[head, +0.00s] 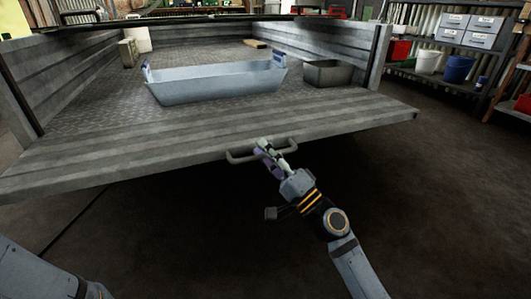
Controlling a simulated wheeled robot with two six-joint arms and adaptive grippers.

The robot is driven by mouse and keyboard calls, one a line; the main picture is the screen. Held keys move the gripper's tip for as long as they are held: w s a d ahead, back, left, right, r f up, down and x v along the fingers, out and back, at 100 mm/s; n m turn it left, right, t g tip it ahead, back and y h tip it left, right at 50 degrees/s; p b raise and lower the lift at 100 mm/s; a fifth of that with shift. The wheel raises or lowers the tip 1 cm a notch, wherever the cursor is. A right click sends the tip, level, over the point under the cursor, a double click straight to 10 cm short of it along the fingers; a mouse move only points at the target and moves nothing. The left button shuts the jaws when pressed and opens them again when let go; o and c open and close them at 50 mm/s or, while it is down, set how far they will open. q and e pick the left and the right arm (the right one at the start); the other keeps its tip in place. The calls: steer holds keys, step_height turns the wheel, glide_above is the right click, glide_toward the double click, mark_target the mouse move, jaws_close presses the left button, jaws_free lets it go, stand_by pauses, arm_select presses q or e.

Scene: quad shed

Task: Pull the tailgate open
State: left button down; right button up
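The grey ribbed tailgate (130,152) lies folded down, roughly level with the trailer bed (195,65), its free edge toward me. A bar handle (241,158) sticks out from the middle of that edge. My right gripper (264,148) is at the handle, its fingers around or against the bar. The fingers overlap the bar, so I cannot tell whether they are closed on it. Part of my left arm shows at the lower left; its gripper is out of the picture.
On the bed stand a long grey metal tray (215,86), a smaller grey box (328,73), and canisters (128,53) at the back left. Shelves (436,72) with buckets and boxes stand at the right. The dark floor (430,190) is clear at the right.

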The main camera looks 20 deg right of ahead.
steer(key=shift+r, duration=0.1)
stand_by(0.3)
step_height(320, 180, up, 10)
stand_by(0.6)
steer(key=shift+s+d+f+p, duration=0.4)
steer(key=shift+s+d+f, duration=0.45)
steer(key=shift+f, duration=0.75)
steer(key=shift+s+d+f+p, duration=0.35)
steer(key=shift+s+d+f, duration=0.55)
steer(key=shift+f, duration=0.75)
steer(key=shift+s+d+f+p, duration=0.4)
steer(key=shift+s+d+f, duration=0.45)
steer(key=shift+f, duration=0.75)
steer(key=shift+s+a, duration=0.15)
